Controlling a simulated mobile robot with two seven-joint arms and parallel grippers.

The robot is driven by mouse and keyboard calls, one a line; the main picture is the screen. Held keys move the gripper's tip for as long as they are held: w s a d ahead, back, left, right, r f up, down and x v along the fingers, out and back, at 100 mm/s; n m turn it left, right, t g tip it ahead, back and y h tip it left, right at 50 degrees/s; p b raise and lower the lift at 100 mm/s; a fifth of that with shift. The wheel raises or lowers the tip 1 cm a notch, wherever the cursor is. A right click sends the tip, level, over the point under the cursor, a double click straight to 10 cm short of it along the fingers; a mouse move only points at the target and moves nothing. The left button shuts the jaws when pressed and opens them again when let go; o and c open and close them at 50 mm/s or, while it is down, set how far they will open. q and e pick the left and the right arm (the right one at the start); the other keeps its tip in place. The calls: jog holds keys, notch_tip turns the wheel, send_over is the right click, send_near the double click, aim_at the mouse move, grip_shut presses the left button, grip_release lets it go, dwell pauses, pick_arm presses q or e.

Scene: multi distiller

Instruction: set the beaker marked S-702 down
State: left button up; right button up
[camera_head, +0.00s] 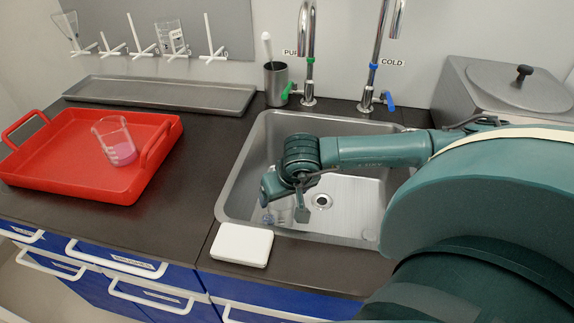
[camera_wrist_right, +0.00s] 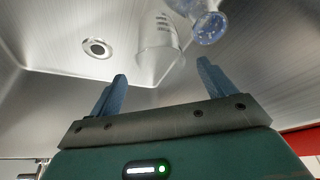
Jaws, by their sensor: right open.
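My right gripper (camera_wrist_right: 161,72) is open in the right wrist view, with nothing between its two blue fingers. In the head view it points down into the sink (camera_head: 245,160). A clear glass vessel with printed markings (camera_wrist_right: 158,45) lies in the sink just beyond the fingertips, apart from them. A second glass piece with a bluish round end (camera_wrist_right: 208,27) is beside it. A glass beaker with pink liquid (camera_head: 115,142) stands in the red tray (camera_head: 75,180) at the left. I cannot read S-702 on any vessel. My left gripper is not in view.
A white flat box (camera_head: 241,245) lies at the sink's front edge. Taps (camera_head: 308,60) and a grey cup (camera_head: 276,84) stand behind the sink. A drying rack with glassware (camera_head: 172,38) hangs above a grey trough (camera_head: 160,94). Dark counter is free between tray and sink.

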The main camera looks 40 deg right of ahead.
jog(key=shift+v, duration=1.95)
